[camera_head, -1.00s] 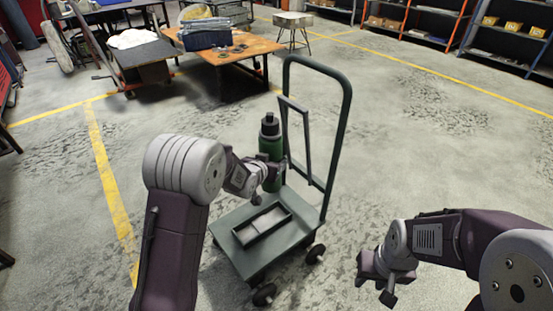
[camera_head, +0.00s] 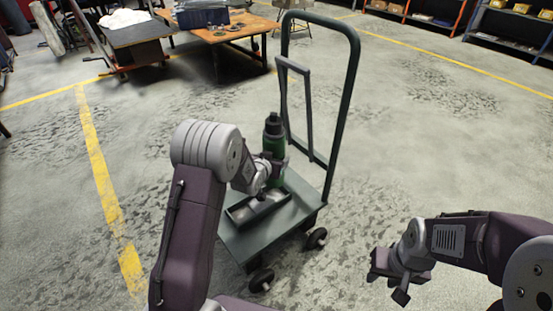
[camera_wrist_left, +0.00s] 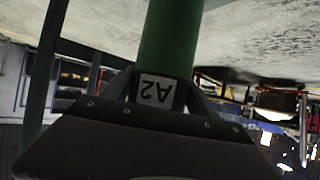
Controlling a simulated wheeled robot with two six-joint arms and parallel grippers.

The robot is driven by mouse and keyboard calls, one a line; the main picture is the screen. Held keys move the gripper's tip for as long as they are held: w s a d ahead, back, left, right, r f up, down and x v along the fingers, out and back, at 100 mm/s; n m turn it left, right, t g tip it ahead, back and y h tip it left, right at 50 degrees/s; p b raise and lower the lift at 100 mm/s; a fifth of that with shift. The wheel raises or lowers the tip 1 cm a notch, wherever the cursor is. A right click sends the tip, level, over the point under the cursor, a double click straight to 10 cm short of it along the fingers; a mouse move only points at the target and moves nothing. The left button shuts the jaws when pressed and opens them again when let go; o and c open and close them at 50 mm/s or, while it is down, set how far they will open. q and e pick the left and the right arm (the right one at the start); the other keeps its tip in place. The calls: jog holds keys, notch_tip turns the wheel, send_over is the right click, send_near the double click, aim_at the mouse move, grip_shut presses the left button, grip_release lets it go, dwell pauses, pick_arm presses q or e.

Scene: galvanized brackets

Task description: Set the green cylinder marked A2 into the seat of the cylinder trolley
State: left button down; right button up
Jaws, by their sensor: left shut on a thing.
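The green cylinder A2 (camera_head: 273,142), with a dark cap, stands upright in my left gripper (camera_head: 274,170). In the left wrist view the cylinder (camera_wrist_left: 170,40) shows its A2 label, upside down, between the jaws. The trolley (camera_head: 290,218) has a flat deck and a tall dark handle. Its seat (camera_head: 243,222) is a low rectangular frame on the deck. The cylinder shows just behind the seat, near the handle side. Its lower end is partly hidden by the gripper, so I cannot tell whether it touches anything. My right gripper (camera_head: 390,280) is open and empty, right of the trolley.
The trolley's inner upright frame (camera_head: 308,110) rises close to the right of the cylinder. An orange-topped table (camera_head: 235,28) and a dark bench (camera_head: 140,32) stand behind. Shelves (camera_head: 510,40) line the back right. The floor right of the trolley is clear.

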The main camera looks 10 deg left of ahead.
pick_arm(q)
jog(key=shift+w+r, duration=0.1)
jog(key=shift+r, duration=0.05)
jog(key=shift+f+b, duration=2)
jog(key=shift+f, duration=0.2)
jog(key=shift+r, duration=0.25)
jog(key=shift+p, duration=0.35)
jog(key=shift+f, duration=0.2)
